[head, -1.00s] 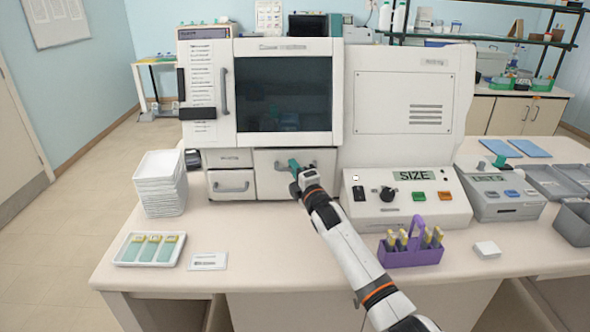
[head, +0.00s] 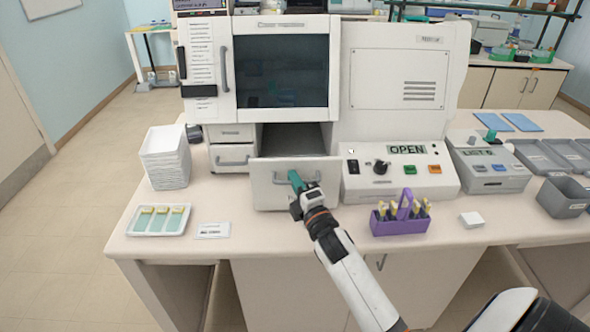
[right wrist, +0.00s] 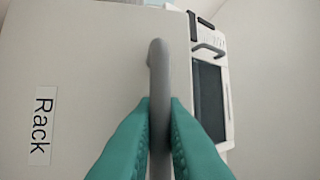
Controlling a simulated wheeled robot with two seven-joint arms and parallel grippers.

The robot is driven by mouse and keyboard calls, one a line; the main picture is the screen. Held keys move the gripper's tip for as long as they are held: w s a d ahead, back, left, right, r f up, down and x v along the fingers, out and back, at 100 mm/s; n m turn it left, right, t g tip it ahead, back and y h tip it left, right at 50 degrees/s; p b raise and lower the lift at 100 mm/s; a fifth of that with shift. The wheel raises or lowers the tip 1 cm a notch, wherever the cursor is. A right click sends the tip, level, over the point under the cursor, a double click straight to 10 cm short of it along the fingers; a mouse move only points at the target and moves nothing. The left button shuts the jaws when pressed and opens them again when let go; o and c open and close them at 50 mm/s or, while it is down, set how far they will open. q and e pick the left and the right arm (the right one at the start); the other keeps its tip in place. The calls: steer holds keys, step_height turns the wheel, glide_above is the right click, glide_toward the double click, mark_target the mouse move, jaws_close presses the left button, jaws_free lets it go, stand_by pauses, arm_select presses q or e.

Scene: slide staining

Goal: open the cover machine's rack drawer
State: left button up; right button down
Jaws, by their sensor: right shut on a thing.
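The cover machine (head: 337,75) stands at the back of the bench, with a dark window on its front. Its rack drawer (head: 266,193) is pulled out toward me, and the dark inside of the drawer bay shows behind the front panel. In the right wrist view the drawer front (right wrist: 75,75) carries a label reading "Rack". My right gripper (head: 296,180) is shut on the drawer's grey handle (right wrist: 159,90), which lies between the two green fingers. The display (head: 406,149) on the control panel reads "OPEN". My left gripper is not in view.
A smaller drawer (head: 234,157) to the left is closed. A white stack of trays (head: 165,158), a tray of slides (head: 158,220) and a card (head: 213,230) lie to the left. A purple holder (head: 400,223) and a small white block (head: 472,219) stand to the right.

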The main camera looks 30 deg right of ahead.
stand_by(0.3)
steer(key=c, duration=1.8)
jaws_free()
steer(key=shift+o, duration=0.2)
steer(key=b+v, duration=0.4)
steer(key=v, duration=0.8)
